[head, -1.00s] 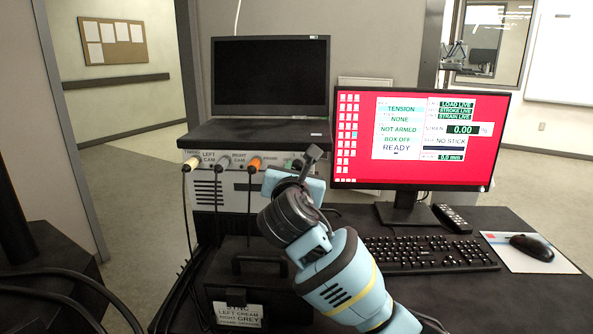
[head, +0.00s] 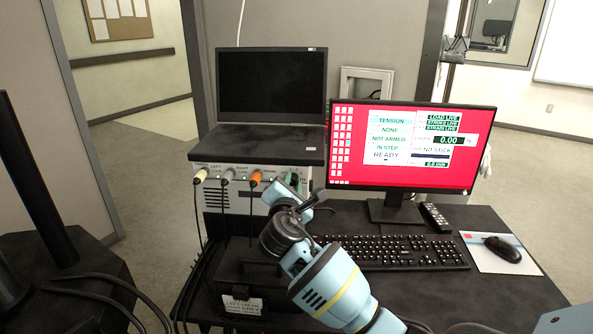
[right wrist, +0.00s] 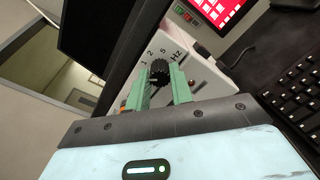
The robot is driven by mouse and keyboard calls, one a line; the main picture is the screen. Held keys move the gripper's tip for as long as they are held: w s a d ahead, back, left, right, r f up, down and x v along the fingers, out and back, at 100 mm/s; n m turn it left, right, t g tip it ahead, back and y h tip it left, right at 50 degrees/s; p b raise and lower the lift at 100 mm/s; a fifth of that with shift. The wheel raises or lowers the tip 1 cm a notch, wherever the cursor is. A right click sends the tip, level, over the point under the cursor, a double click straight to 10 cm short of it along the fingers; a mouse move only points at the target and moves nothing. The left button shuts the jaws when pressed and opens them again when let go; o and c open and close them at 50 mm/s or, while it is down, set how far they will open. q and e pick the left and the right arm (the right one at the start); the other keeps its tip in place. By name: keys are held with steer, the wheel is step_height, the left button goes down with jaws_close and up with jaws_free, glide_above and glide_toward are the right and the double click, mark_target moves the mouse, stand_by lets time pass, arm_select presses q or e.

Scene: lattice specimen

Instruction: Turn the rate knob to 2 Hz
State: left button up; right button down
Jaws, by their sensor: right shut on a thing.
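The rate knob (right wrist: 159,72) is black and ribbed, on a pale panel marked 1, 2, 5 and Hz in the right wrist view. My right gripper (right wrist: 158,86) has its green fingers on either side of the knob, shut on it. I cannot tell for sure which mark the knob points to. My left gripper is not in view.
Cream, grey and orange plugs (head: 255,178) with hanging cables sit left of my right gripper. The monitor (head: 410,148) reads TENSION, NONE, NOT ARMED, IN STEP, READY. A keyboard (head: 393,252) and mouse (head: 503,249) lie on the desk. A black handled case stands below the box.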

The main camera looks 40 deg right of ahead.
steer(key=shift+r+m, duration=0.3)
steer(key=shift+m, duration=0.2)
steer(key=shift+f+m+p, duration=0.2)
steer(key=shift+m+p, duration=0.15)
steer(key=shift+m, duration=0.55)
steer(key=m, duration=0.3)
steer(key=shift+f+m, duration=0.15)
steer(key=shift+m, duration=0.15)
steer(key=shift+m+b, duration=0.35)
steer(key=shift+m, duration=0.85)
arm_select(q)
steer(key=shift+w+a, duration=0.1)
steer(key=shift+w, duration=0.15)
arm_select(e)
steer(key=shift+m, duration=1.2)
arm_select(q)
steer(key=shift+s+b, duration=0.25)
steer(key=shift+b, duration=0.05)
arm_select(e)
steer(key=c, duration=1.2)
jaws_free()
steer(key=shift+c, duration=0.2)
